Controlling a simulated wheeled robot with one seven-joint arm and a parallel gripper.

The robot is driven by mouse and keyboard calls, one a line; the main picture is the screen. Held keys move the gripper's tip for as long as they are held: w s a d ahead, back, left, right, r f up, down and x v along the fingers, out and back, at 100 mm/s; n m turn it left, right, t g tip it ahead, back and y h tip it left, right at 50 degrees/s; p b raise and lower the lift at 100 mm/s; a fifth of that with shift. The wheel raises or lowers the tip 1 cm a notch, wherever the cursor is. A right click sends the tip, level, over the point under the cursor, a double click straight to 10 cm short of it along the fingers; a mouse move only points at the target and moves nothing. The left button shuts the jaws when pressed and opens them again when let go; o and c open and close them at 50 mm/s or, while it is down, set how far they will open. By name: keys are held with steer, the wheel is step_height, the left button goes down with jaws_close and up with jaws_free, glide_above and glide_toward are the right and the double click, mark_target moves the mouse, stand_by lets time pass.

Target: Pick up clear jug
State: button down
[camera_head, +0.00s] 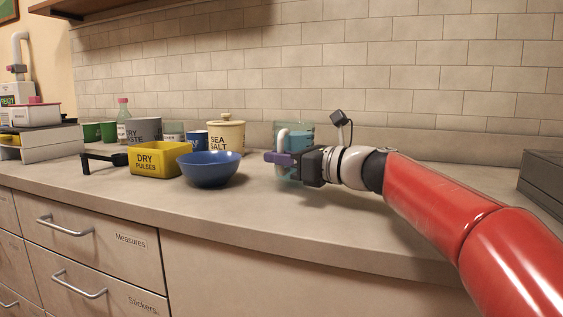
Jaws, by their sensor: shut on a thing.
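The clear jug (301,134) is a see-through, bluish-tinted vessel with a pale handle on its left side. It stands upright at the right of the other containers, on or very close to the counter. My gripper (283,160) reaches in from the right in front of the jug and is shut on it, around the area of the handle. The gripper and wrist hide much of the jug's lower middle. I cannot tell whether its base touches the counter.
A blue bowl (209,170), a yellow "DRY PULSES" bin (157,160) and a "SEA SALT" canister (227,135) stand left of the jug. More cups and a bottle (123,112) are behind. A dark box (543,180) is at far right. The front counter (270,209) is clear.

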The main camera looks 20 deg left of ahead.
step_height(320, 180, up, 19)
steer(key=p, duration=0.6)
steer(key=shift+f, duration=0.15)
steer(key=shift+s, duration=0.1)
